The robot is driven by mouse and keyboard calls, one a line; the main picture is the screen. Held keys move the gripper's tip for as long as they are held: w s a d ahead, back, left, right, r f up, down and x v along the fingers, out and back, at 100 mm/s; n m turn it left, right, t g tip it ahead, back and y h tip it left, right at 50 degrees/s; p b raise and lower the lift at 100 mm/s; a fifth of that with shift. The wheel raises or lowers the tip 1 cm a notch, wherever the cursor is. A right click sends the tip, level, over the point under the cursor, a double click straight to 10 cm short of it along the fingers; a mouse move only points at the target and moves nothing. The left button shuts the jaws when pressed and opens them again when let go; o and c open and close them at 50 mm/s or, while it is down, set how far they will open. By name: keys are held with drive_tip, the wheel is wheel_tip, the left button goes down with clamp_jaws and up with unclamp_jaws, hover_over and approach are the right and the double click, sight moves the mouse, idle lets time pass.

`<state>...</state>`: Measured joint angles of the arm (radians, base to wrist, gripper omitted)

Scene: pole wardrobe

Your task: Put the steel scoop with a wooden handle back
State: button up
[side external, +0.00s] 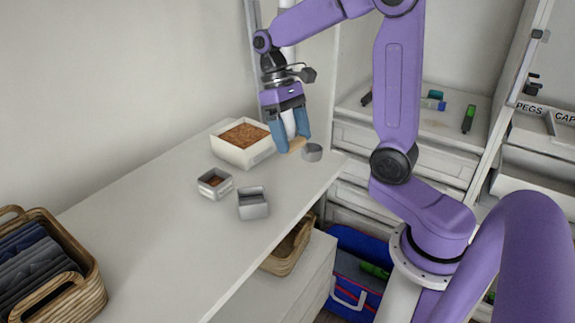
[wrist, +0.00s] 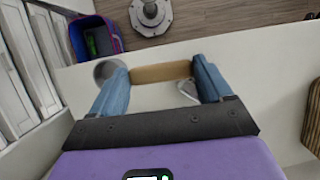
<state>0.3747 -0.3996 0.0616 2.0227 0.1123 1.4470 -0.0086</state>
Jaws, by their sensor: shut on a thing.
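The steel scoop shows a round grey cup (side external: 312,152) and a short wooden handle (side external: 297,145) in the side view, low over the white counter near its right end. In the wrist view the wooden handle (wrist: 160,72) spans between the fingertips, and the cup (wrist: 105,70) lies just outside the left finger. My gripper (side external: 291,146) points down with its blue fingers on the handle; it also shows in the wrist view (wrist: 162,73). I cannot tell whether the scoop touches the counter. A thin pale loop (wrist: 187,92) shows beside the right finger.
A white bin of brown granules (side external: 258,154) stands left of my gripper. A small box with brown contents (side external: 213,188) and a grey metal box (side external: 253,208) are nearer. A wicker basket (side external: 88,290) is at far left. The counter's near middle is clear.

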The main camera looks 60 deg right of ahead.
drive_tip(key=s+d+r+h, duration=0.1)
drive_tip(key=s+d+r, duration=0.15)
drive_tip(key=s, duration=0.25)
drive_tip(key=shift+w+d+f, duration=0.2)
drive_tip(key=shift+w+f, duration=1.85)
drive_tip(key=shift+w, duration=0.3)
drive_tip(key=shift+w+d+f, duration=0.15)
drive_tip(key=shift+w+f, duration=1.9)
drive_tip(key=shift+w, duration=0.25)
drive_tip(key=shift+w+d+f, duration=0.2)
drive_tip(key=shift+w+f, duration=1.85)
drive_tip(key=shift+w, duration=0.3)
drive_tip(key=shift+f, duration=0.15)
drive_tip(key=o, duration=1.3)
drive_tip(key=v, duration=1.2)
drive_tip(key=shift+a, duration=0.25)
